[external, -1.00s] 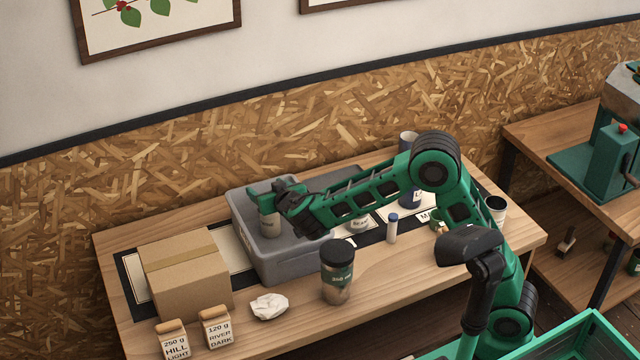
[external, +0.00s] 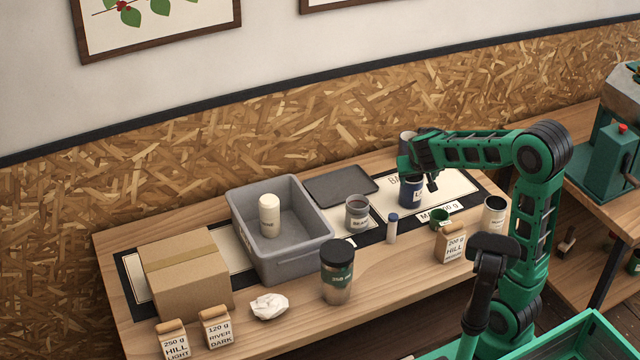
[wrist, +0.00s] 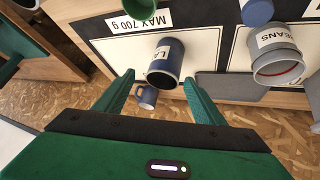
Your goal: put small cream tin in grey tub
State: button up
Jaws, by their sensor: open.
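The small cream tin (external: 268,215) stands upright inside the grey tub (external: 290,262), towards its left side, with its lower part against the tub floor. The tub is open and has no lid on it. My gripper (external: 425,182) is well to the right of the tub, over the back right of the bench. It is open and empty. In the wrist view its two fingers (wrist: 158,78) are spread, with a dark blue tin (wrist: 166,62) seen between and beyond them. The cream tin and the tub are out of the wrist view.
The blue tin (external: 411,191), a grey beans tin (external: 357,213) and a dark flat tray (external: 340,186) stand right of the tub. A cardboard box (external: 186,283) is left. A dark-lidded jar (external: 337,272) and crumpled paper (external: 269,306) are in front. A green cup (external: 441,217) is at right.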

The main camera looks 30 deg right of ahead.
jog(key=s+d+f+m+g+y, duration=0.1)
jog(key=s+d+g, duration=0.1)
jog(key=s+d, duration=0.5)
jog(key=s+d+f+m+g, duration=0.1)
jog(key=s+d+g, duration=0.1)
jog(key=s, duration=0.9)
jog(key=s+f+g+y, duration=0.1)
jog(key=s+f+y, duration=0.1)
jog(key=s, duration=1.4)
jog(key=shift+a+f+g+y, duration=0.35)
jog(key=shift+a+g+y, duration=0.1)
jog(key=shift+y, duration=0.25)
jog(key=shift+o, duration=0.6)
jog(key=shift+s, duration=0.1)
